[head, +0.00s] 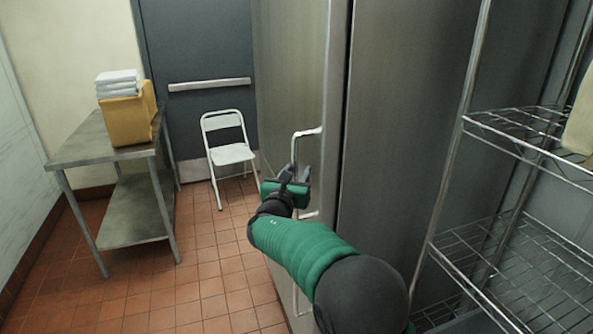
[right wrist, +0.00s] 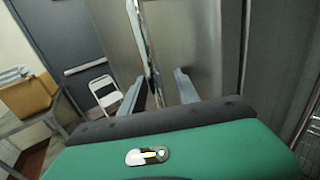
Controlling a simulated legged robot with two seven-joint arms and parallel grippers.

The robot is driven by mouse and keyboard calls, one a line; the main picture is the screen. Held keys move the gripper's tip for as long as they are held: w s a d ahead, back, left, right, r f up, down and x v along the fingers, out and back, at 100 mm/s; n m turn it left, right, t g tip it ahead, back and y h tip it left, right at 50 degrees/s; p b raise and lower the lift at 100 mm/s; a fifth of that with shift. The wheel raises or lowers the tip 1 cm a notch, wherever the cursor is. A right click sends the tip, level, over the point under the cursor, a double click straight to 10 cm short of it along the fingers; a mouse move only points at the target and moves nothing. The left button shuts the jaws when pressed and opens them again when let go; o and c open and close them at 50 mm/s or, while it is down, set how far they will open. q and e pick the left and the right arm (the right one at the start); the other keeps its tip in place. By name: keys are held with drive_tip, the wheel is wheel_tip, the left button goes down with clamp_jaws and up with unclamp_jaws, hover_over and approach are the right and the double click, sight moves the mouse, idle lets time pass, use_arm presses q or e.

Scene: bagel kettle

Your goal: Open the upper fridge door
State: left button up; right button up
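The stainless steel fridge (head: 395,130) stands at centre right in the head view. Its front door (head: 290,75) faces left, with a narrow dark seam along its edge; I cannot tell whether that is a gap. A silver vertical handle (head: 296,146) sticks out from the door. My right gripper (head: 288,174) is at the handle and partly hides it. In the right wrist view its two fingers (right wrist: 158,92) are apart, with the bright handle bar (right wrist: 149,55) showing between them. I cannot tell whether either finger touches it. My left gripper is out of view.
A wire shelf rack (head: 520,135) stands close on the right. A white folding chair (head: 228,153), a steel table (head: 90,142) with a yellow bin (head: 128,118), and a grey door (head: 195,50) are at the left and back. The tiled floor (head: 205,265) left of the fridge is clear.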

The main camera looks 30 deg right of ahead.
drive_tip(key=shift+w+a, duration=0.25)
drive_tip(key=shift+a, duration=0.05)
drive_tip(key=shift+s+d, duration=0.15)
clamp_jaws()
idle(1.1)
